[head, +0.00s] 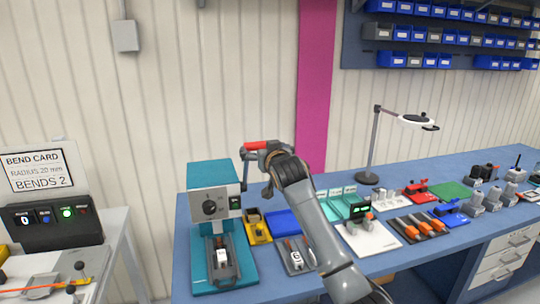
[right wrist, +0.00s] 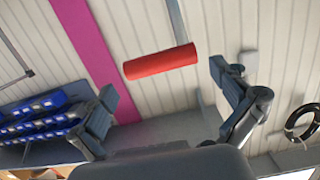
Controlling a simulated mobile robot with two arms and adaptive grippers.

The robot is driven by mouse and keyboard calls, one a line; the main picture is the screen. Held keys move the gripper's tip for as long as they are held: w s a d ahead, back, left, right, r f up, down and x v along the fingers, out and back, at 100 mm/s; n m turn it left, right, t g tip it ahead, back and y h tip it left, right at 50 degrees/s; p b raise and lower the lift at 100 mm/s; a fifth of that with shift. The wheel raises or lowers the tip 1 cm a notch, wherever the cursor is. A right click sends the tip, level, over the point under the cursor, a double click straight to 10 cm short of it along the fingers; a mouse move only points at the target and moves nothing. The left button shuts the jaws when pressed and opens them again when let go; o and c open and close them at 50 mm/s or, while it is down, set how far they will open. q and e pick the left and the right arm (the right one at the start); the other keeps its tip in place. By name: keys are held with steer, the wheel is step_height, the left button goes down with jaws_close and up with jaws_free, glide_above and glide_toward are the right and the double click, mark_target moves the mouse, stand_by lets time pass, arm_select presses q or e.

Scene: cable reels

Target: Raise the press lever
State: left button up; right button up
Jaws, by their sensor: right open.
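The press (head: 213,173) is a teal and white machine with a black knob, at the left end of the blue bench. Its lever's red grip (head: 262,145) shows at the upper right of the press, level with or a little above its top. In the right wrist view the red grip (right wrist: 160,61) lies crosswise between the spread fingers, with a grey bar behind it. My right gripper (head: 260,168) is open around or just short of the grip; its fingers (right wrist: 165,82) do not appear to touch it. The lever's lower part is hidden by my gripper. My left gripper is out of view.
Yellow and blue trays (head: 284,222), fixtures and orange-handled tools (head: 419,227) crowd the bench right of the press. A magnifier lamp (head: 374,140) stands behind. A control box (head: 52,227) is on the left table.

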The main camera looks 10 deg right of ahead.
steer(key=s+r, duration=0.1)
steer(key=s, duration=0.6)
steer(key=shift+s+d, duration=0.15)
